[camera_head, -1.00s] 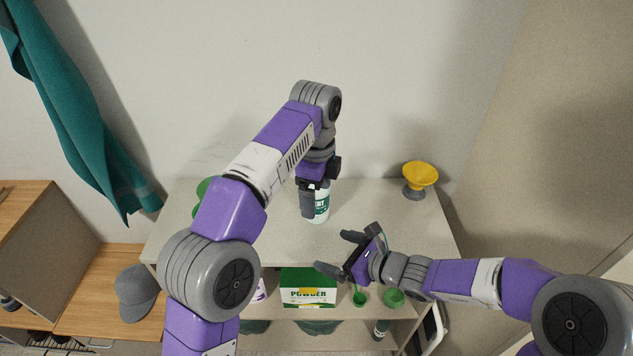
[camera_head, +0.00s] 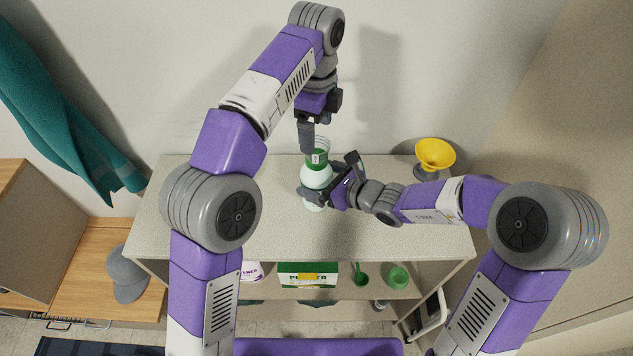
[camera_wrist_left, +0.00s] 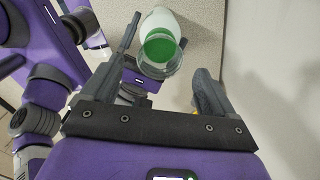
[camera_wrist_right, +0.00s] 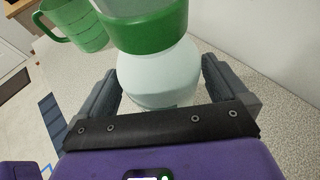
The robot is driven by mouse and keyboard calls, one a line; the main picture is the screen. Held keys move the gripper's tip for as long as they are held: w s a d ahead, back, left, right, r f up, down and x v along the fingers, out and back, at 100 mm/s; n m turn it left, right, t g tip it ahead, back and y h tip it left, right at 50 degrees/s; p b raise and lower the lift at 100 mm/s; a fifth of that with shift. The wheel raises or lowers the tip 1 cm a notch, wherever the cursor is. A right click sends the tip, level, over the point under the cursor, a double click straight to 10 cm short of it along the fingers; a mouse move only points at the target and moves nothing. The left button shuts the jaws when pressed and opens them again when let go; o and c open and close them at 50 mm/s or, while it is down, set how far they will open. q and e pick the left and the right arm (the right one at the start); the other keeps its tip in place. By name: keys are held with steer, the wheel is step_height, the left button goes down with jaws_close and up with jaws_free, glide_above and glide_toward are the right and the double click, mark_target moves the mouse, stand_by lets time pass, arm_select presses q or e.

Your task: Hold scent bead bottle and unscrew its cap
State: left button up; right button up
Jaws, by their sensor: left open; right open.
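The scent bead bottle (camera_head: 316,177) stands upright on the shelf top. It has a pale body, a green band and a clear cap (camera_head: 322,143). My left gripper (camera_head: 310,146) points down at the cap, open. In the left wrist view the clear cap (camera_wrist_left: 160,66) shows just beyond and between its fingers, with the green seen through it. My right gripper (camera_head: 331,178) is open, with its fingers on either side of the bottle's body. The right wrist view shows the body (camera_wrist_right: 158,75) between those fingers; contact cannot be told.
A green measuring cup (camera_wrist_right: 85,25) shows behind the bottle in the right wrist view. The front top (camera_head: 290,240) is clear.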

steer(key=shift+x, duration=0.9)
steer(key=shift+c, duration=0.3)
steer(key=c, duration=1.4)
arm_select(q)
steer(key=shift+m, duration=0.5)
arm_select(e)
steer(key=c, duration=0.4)
arm_select(q)
steer(key=m, duration=0.6)
steer(key=shift+m, duration=0.4)
steer(key=m, duration=0.5)
steer(key=shift+m, duration=0.3)
steer(key=shift+f, duration=4)
